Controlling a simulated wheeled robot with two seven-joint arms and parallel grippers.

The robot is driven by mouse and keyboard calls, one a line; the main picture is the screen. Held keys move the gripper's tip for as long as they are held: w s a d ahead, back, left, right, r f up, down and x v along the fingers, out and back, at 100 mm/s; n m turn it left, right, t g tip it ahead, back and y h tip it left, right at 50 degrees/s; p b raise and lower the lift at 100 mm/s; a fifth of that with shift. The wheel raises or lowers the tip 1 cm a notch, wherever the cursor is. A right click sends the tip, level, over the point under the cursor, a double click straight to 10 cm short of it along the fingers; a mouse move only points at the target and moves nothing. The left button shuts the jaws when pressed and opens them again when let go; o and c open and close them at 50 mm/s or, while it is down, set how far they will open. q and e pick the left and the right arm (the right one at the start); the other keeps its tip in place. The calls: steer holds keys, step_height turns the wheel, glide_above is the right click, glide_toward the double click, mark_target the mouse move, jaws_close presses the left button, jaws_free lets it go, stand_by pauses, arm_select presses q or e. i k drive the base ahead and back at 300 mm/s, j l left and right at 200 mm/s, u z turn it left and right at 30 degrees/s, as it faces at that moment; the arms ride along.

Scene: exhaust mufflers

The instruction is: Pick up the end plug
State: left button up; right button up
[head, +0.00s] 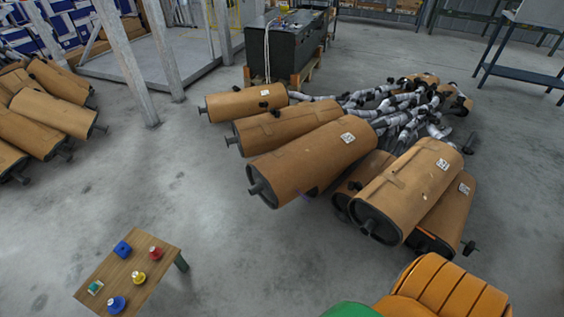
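A small wooden table (113,277) at the lower left bears several small coloured plug-like pieces. They are a blue square piece (122,249), a red round piece (155,253), a yellow round piece (138,277), a green and white piece (95,287) and a blue round piece (116,304). They stand apart from each other. I cannot tell which of them is the end plug. Large brown wrapped mufflers (312,160) lie on the floor at centre right, with dark pipe stubs at their ends. Neither of my grippers is in view.
More brown mufflers (43,116) are piled at the left. A dark cabinet (287,45) on a pallet stands at the back, near grey metal posts (126,60). A dark shelf frame (519,70) is at the upper right. The floor between table and mufflers is clear.

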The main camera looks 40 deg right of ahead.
mark_target(137, 277)
steer(key=z, duration=0.9)
steer(key=j+u, duration=0.2)
steer(key=u, duration=1.25)
steer(key=i+l, duration=0.05)
